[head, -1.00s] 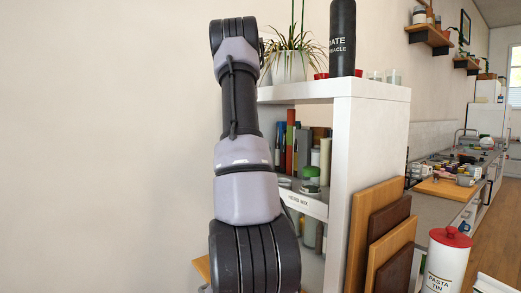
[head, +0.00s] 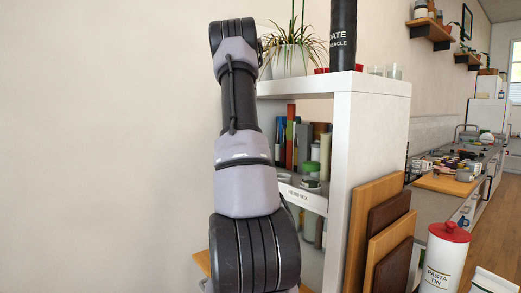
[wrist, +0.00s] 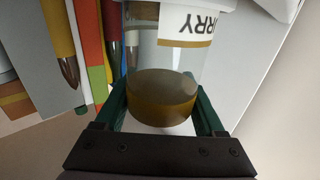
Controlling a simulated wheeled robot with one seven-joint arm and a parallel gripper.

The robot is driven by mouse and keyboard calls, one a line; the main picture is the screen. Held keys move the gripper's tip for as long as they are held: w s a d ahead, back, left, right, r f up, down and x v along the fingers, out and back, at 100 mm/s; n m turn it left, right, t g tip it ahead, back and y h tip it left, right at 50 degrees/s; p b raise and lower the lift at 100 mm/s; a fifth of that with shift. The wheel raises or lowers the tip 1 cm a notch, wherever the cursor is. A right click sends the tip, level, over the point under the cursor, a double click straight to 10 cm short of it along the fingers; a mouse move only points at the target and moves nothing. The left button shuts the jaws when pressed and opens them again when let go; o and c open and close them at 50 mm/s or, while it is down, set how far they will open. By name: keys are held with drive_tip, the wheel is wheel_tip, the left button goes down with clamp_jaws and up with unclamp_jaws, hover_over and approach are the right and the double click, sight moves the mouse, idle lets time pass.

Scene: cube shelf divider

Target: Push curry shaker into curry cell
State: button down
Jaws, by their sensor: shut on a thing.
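The curry shaker (wrist: 163,95) is a clear jar with brown contents and a label reading "RRY", upside down in the wrist view. My gripper (wrist: 162,105) is shut on it, with a dark green finger on each side. In the head view my arm hides the gripper and the shaker. The white shelf (head: 370,130) stands behind my arm, with a "HERB MIX" label on a shelf edge. The curry cell cannot be made out.
A green-lidded jar (head: 311,176) and upright books or tubes stand inside the shelf. A potted plant (head: 290,60) and a dark bottle (head: 343,35) stand on top. Cutting boards (head: 378,215) lean on the shelf's right side, near a pasta tin (head: 443,258).

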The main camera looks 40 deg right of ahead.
drive_tip(key=shift+f, duration=0.15)
unclamp_jaws()
drive_tip(key=shift+v, duration=2.5)
